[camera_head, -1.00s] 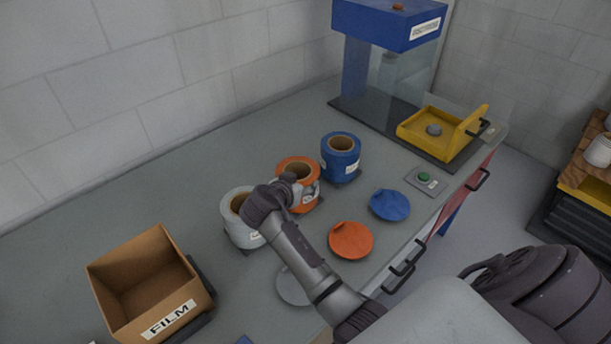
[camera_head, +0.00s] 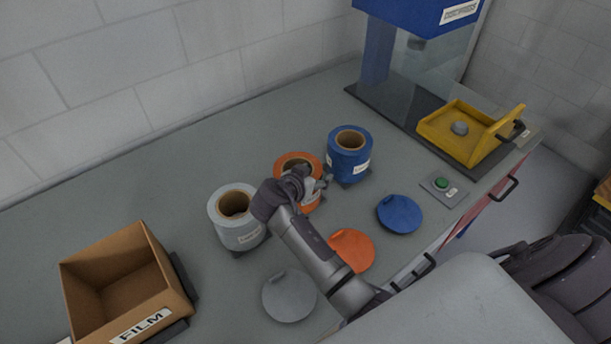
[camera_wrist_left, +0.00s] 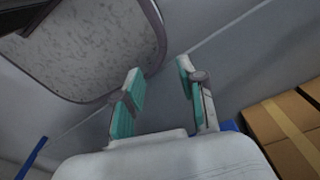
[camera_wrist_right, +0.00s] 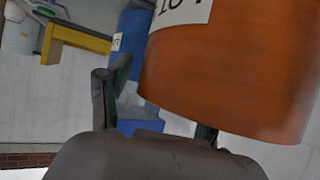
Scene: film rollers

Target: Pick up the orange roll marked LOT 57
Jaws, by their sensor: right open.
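The orange roll (camera_head: 284,173) stands upright on the table between a white roll (camera_head: 239,237) and a blue roll (camera_head: 345,165). My right gripper (camera_head: 320,187) is open at the roll's near side, and my wrist hides part of the roll. In the right wrist view the orange roll (camera_wrist_right: 235,75) looms large at upper right, with a cut-off white label reading partly "LOT"; its number is out of view. One finger stands clear to the left; the roll covers most of the other. My left gripper (camera_wrist_left: 165,85) shows only in its wrist view, open and empty.
Orange (camera_head: 354,249), blue (camera_head: 400,214) and grey (camera_head: 289,296) discs lie in front of the rolls. A cardboard box marked FILM (camera_head: 165,290) stands at left. A yellow tray (camera_head: 437,128) and green button (camera_head: 441,183) are at right. Bare table lies behind the rolls.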

